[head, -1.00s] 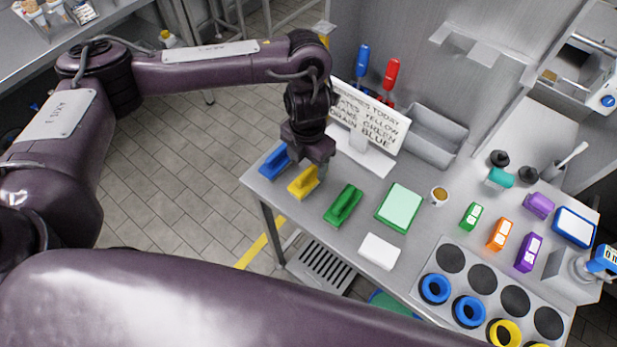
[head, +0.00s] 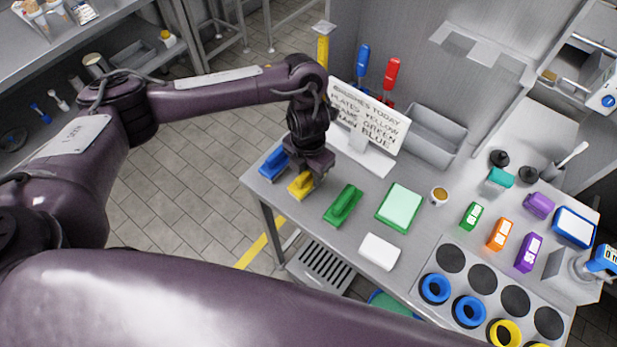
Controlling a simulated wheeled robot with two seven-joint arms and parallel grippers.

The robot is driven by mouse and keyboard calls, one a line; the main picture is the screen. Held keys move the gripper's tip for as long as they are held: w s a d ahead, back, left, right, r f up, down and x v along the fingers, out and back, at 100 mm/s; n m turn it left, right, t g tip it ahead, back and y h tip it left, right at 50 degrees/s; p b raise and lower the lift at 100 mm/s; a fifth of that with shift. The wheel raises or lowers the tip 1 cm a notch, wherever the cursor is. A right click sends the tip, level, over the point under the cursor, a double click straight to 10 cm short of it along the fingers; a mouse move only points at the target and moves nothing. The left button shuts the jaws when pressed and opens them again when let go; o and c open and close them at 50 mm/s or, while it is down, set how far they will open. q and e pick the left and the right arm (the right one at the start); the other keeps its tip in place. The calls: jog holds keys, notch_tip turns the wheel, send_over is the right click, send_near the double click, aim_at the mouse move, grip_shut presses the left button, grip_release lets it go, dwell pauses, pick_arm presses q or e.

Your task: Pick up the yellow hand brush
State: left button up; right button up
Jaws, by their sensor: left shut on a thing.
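The yellow hand brush (head: 301,187) lies on the metal table near its left edge, between a blue brush (head: 274,165) and a green brush (head: 343,205). My left gripper (head: 307,174) is directly above the yellow brush, pointing down, shut on its handle. The gripper covers the upper part of the handle. The brush appears to be still on the table top; any small gap beneath it cannot be made out. My right gripper is not in view.
A sign on a stand (head: 368,115) stands close behind my left gripper. A light green pad on a green tray (head: 399,207) and a white block (head: 379,251) lie to the right. Upright yellow, blue and red tools (head: 391,76) stand at the back.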

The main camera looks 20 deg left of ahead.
pick_arm(q)
jog(key=shift+r, duration=0.15)
jog(key=shift+c, duration=0.5)
jog(key=shift+r, duration=0.2)
notch_tip(320, 180, up, 19)
jog(key=p, duration=0.1)
jog(key=shift+r, duration=0.2)
